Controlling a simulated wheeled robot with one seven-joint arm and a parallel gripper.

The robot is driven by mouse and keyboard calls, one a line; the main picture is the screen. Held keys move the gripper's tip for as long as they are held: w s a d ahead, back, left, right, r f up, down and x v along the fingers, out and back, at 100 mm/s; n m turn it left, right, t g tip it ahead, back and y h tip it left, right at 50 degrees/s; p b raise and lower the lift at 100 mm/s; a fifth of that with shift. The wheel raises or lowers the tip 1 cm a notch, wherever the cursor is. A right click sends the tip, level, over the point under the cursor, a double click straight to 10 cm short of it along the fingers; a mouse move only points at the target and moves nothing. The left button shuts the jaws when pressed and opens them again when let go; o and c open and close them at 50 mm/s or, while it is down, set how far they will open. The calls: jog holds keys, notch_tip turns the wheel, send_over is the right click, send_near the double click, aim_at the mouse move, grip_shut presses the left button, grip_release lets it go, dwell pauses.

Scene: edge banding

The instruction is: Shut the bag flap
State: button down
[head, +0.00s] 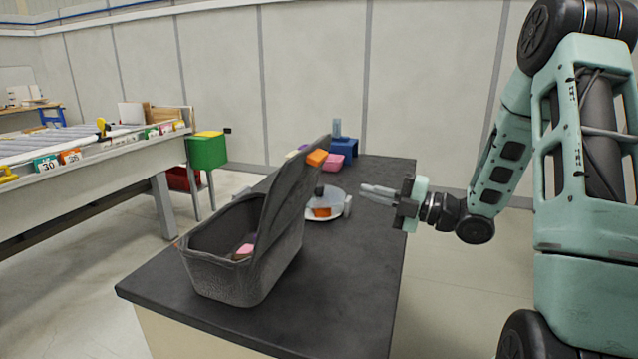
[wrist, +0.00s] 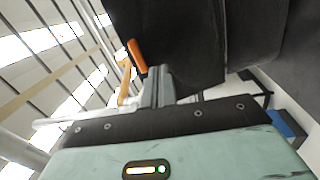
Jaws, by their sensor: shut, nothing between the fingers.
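The dark grey bag (head: 222,278) stands near the front left of the dark table, its opening facing up. Its flap (head: 285,200) is raised and tilts up on the bag's right side, so the bag is open. A pink item (head: 245,249) shows inside. My gripper (head: 366,192) is shut and empty, to the right of the flap and apart from it in the head view, pointing left. In the wrist view my gripper (wrist: 158,80) shows in front of a large dark surface (wrist: 185,35), which seems to be the flap.
The dark table (head: 355,270) is clear at the front right. An orange block (head: 317,157), a pink container (head: 343,148) and a blue holder (head: 350,160) are farther back. A green bin (head: 208,152) stands beyond the table.

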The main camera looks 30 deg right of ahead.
jog(key=s+d+n+t+y, duration=0.1)
jog(key=s+d+y, duration=0.1)
jog(key=s+d, duration=0.15)
jog(key=n+p, duration=0.1)
jog(key=p, duration=0.3)
send_near(323, 161)
jog(key=x, duration=0.5)
jog(key=shift+a+r, duration=0.1)
jog(key=shift+a, duration=0.05)
jog(key=shift+p+x, duration=0.35)
jog(key=shift+x, duration=0.5)
